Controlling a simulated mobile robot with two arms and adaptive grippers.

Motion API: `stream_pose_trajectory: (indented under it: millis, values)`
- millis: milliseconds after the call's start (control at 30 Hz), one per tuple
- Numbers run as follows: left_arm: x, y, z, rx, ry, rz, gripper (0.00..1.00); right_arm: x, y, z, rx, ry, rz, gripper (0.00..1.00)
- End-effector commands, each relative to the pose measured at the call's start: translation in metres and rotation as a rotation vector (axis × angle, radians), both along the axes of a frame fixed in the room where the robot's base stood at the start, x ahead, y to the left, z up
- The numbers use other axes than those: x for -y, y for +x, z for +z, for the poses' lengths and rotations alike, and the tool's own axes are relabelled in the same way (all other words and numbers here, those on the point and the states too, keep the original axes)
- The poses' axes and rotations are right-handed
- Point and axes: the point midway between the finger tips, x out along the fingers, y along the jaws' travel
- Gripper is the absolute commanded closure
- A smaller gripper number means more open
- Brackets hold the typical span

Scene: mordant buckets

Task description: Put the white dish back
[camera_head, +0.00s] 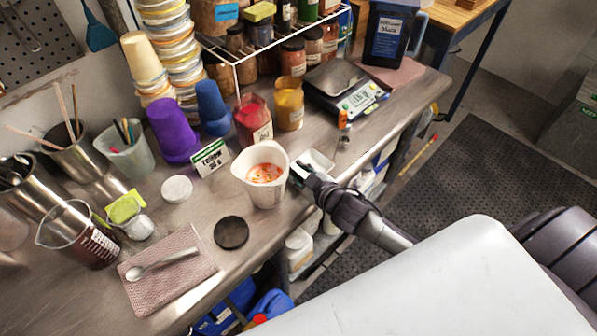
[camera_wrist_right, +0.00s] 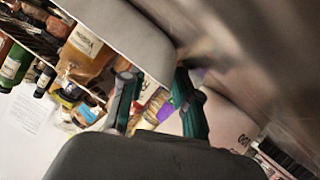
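A small white dish (camera_head: 319,160) shows in the head view on the metal bench, just right of the white beaker, partly hidden by my right gripper. My right gripper (camera_head: 301,174) is beside the beaker and close to the dish; I cannot tell whether it touches either. In the right wrist view the green fingers of my right gripper (camera_wrist_right: 157,90) stand apart, and distant coloured containers show through the gap. The white beaker (camera_head: 252,185) holds orange-red contents. My left gripper is not in view.
A scale (camera_head: 345,88) stands at the back right. Red (camera_head: 253,120) and yellow (camera_head: 289,103) containers stand behind the beaker, with a label card (camera_head: 211,157) to its left. A black disc (camera_head: 231,232), a white round lid (camera_head: 177,189) and a pink cloth (camera_head: 165,280) lie left.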

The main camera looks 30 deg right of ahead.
Motion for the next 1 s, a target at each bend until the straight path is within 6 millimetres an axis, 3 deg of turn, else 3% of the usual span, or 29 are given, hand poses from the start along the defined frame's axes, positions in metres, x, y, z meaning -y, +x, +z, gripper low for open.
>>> stream_pose_trajectory:
  millis: [267, 700, 1000]
  values:
    - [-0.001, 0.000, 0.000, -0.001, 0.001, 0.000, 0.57, 0.001, -0.007, 0.003, -0.001, 0.000, 0.000, 0.69]
    - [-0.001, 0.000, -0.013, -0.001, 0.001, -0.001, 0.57, 0.015, -0.088, 0.034, -0.002, 0.000, 0.001, 0.69]
    - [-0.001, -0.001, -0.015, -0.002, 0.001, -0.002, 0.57, 0.019, -0.110, 0.045, 0.000, 0.000, 0.000, 0.69]
